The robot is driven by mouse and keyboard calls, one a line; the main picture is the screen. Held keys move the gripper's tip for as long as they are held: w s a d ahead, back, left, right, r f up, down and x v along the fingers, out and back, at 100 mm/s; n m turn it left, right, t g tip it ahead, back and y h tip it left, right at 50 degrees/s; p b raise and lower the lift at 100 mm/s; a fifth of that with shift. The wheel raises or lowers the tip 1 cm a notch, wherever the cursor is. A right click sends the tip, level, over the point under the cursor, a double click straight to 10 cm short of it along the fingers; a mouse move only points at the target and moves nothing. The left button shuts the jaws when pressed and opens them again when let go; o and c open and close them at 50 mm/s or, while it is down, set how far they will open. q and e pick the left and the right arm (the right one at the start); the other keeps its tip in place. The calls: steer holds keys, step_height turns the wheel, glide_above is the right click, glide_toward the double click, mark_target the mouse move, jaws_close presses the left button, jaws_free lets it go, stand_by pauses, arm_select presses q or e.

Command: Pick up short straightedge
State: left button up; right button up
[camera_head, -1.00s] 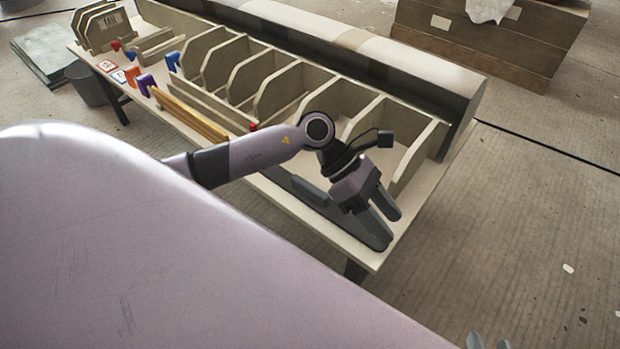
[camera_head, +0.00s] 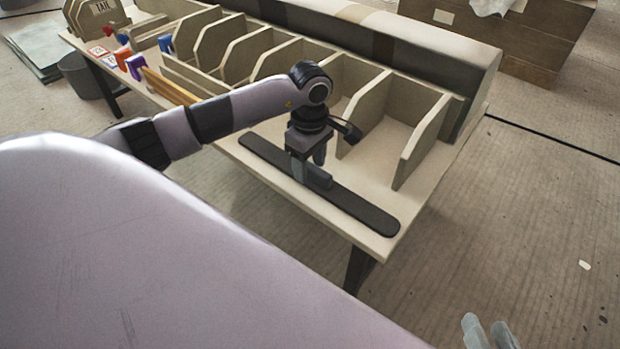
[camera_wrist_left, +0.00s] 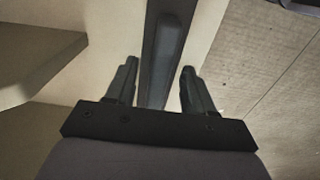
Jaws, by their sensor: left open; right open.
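The short straightedge (camera_head: 364,208) is a long, flat dark bar with a raised grip along its middle. It lies along the near edge of the bench top. My left gripper (camera_head: 308,172) points down over the bar's middle and hides part of it. In the left wrist view the straightedge (camera_wrist_left: 160,62) runs between the two open fingers of my left gripper (camera_wrist_left: 158,78), one on each side of its raised grip, with gaps showing. My right gripper (camera_head: 487,333) shows only its pale fingertips, apart and empty, at the bottom edge, away from the bench.
A row of upright cream dividers (camera_head: 385,115) stands behind the straightedge on the bench (camera_head: 380,245). Yellowish strips (camera_head: 170,87) and small red, blue and purple pieces lie to the left. A long covered roll (camera_head: 440,50) runs behind. The floor at right is mostly clear.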

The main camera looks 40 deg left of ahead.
arm_select(q)
steer(key=shift+f, duration=0.55)
steer(key=shift+r, duration=0.1)
jaws_close()
